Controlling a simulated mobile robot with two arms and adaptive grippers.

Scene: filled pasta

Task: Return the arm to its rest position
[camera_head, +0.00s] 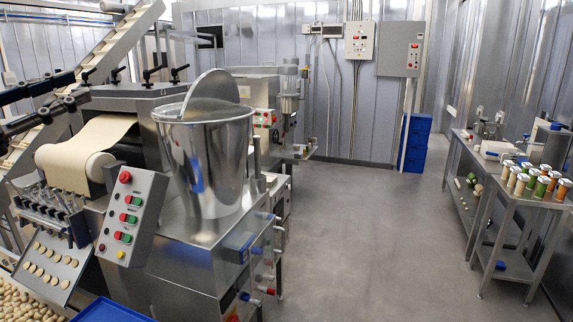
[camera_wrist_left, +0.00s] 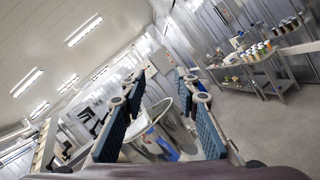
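My left gripper (camera_head: 78,87) comes in at the left edge of the head view, with its two dark fingers spread apart. It is in front of the conveyor and the pasta machine. In the left wrist view the same gripper (camera_wrist_left: 161,78) shows its two blue-padded fingers wide apart, with nothing held between them. A steel pot shows beyond the fingers, some distance off. My right gripper is in neither view.
The steel pot (camera_head: 203,165) stands on the machine with its round lid (camera_head: 211,90) tilted up. A control box (camera_head: 130,215) and dough sheet (camera_head: 83,150) are at left. Jars (camera_head: 535,180) stand on a right-hand table (camera_head: 510,197). The middle floor is clear.

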